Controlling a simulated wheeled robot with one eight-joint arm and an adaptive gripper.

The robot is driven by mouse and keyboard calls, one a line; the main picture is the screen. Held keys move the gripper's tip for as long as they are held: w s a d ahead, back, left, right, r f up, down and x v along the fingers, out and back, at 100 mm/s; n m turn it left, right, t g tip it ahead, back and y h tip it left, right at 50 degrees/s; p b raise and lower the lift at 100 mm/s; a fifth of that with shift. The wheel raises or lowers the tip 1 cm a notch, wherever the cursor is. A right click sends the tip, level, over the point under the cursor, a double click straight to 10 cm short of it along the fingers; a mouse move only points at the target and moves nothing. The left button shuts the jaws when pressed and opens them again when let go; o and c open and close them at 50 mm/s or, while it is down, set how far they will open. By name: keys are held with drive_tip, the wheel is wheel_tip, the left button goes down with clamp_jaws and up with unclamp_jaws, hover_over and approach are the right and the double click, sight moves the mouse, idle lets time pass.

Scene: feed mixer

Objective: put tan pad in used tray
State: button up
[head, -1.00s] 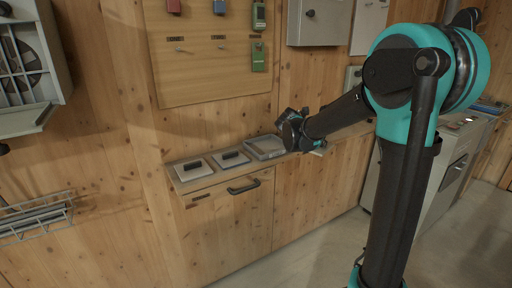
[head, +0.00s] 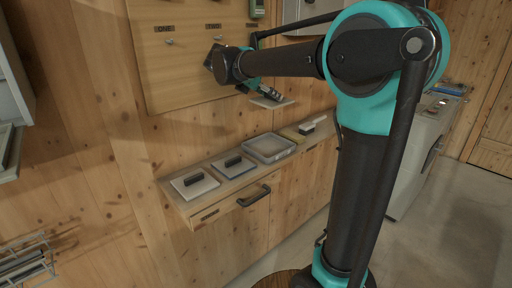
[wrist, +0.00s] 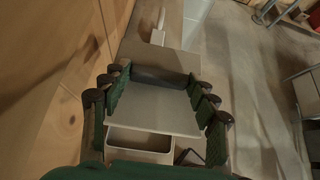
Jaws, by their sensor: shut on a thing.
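My gripper (head: 262,90) is shut on a flat, pale grey-tan pad (head: 272,103), which I take for the tan pad. It is held in the air above the shelf, in front of the wood wall. In the wrist view the pad (wrist: 165,110) spans between the green fingers of my gripper (wrist: 160,95). A shallow, clear-grey tray (head: 269,147), seemingly empty, sits on the shelf below and apart from the pad; I take it for the used tray. In the wrist view a tray-like rim (wrist: 140,140) shows partly behind the pad.
A drawer handle (head: 254,196) juts out below.

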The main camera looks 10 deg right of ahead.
hover_over(266, 150)
wheel_tip(266, 150, down, 15)
drive_tip(key=shift+f, duration=0.15)
drive_tip(key=shift+s+f, duration=0.1)
drive_tip(key=shift+f, duration=2.25)
drive_tip(key=shift+f, duration=0.1)
drive_tip(key=o, duration=1.1)
drive_tip(key=v, duration=1.2)
